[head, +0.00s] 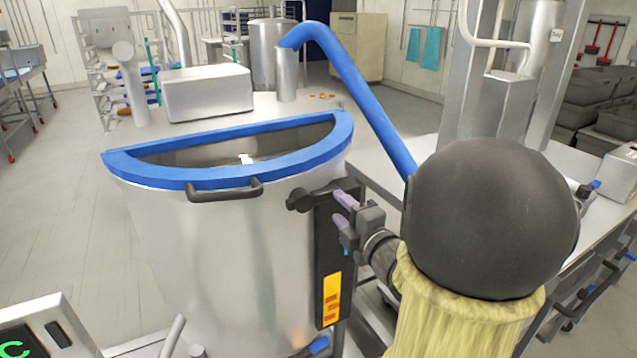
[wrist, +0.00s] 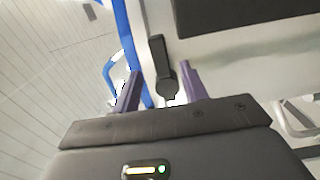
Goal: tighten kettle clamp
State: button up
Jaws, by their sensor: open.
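The kettle (head: 220,270) is a large steel drum with a blue rim (head: 190,180) and a black front handle (head: 225,191). The clamp (head: 300,200) is a dark lever with a round knob at the upper right of the kettle wall. In the wrist view the clamp (wrist: 158,55) appears as a black bar ending in a round knob, lying in the gap between my purple fingertips. My gripper (head: 343,210) is open beside the kettle's right side, to the right of the knob. The wrist view also shows both fingers (wrist: 160,72) apart. Whether either finger touches the clamp cannot be told.
A blue pipe (head: 355,85) arches down behind my arm. A steel box (head: 207,92) stands on the bench behind. A control box (head: 45,335) is at front left. Open floor lies left.

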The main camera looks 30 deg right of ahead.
aim_at(329, 197)
jog(key=shift+w+r+p, duration=0.15)
jog(key=shift+w+p, duration=0.8)
jog(key=shift+p, duration=0.25)
jog(key=w+p, duration=0.2)
jog(key=w, duration=0.3)
jog(key=shift+w+a, duration=0.1)
jog(key=shift+w, duration=0.15)
jog(key=shift+f, duration=0.2)
grip_shut()
jog(key=shift+b, duration=0.3)
